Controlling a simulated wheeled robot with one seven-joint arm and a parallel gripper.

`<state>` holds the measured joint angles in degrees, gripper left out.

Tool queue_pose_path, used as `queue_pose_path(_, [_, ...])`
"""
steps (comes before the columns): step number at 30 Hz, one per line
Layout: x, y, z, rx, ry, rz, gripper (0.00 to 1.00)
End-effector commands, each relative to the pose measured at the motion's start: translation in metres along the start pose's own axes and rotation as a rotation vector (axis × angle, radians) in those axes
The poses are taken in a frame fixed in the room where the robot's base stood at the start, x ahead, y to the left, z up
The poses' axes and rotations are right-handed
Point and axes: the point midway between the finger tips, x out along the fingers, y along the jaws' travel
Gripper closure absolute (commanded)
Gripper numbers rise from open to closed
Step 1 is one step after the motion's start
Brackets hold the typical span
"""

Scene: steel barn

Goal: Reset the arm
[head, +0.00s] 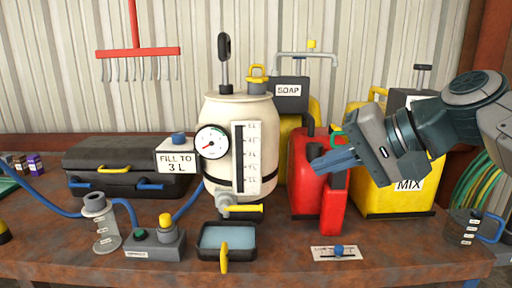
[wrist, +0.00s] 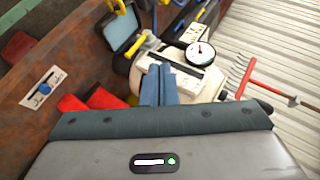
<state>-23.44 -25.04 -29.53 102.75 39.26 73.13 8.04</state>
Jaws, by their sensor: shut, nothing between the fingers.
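My gripper (head: 330,162) is at the end of my arm, which reaches in from the right in the head view. Its blue fingers are shut and empty, and they point left in front of the red jug (head: 308,200). In the wrist view the shut blue fingers (wrist: 159,84) lie over the cream tank (wrist: 192,78). The cream tank (head: 238,110), with a round gauge and a level scale, stands left of my fingers in the head view.
A yellow MIX container (head: 385,190) stands behind my gripper. A grey measuring jug (head: 470,228) is at the right. A tray of liquid (head: 227,240), a switch box (head: 155,245), a cylinder (head: 101,222) and a black case (head: 115,165) are left. The table's front edge is mostly clear.

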Motion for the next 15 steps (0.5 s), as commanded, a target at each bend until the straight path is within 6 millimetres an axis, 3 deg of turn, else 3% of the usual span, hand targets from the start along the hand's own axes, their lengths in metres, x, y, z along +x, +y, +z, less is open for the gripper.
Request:
queue_pose_path(8, [0.025,0.034,0.017,-0.037,-0.01,0.209,1.0])
queue_pose_path(15, [0.043,0.093,0.05,-0.144,-0.052,0.515,1.0])
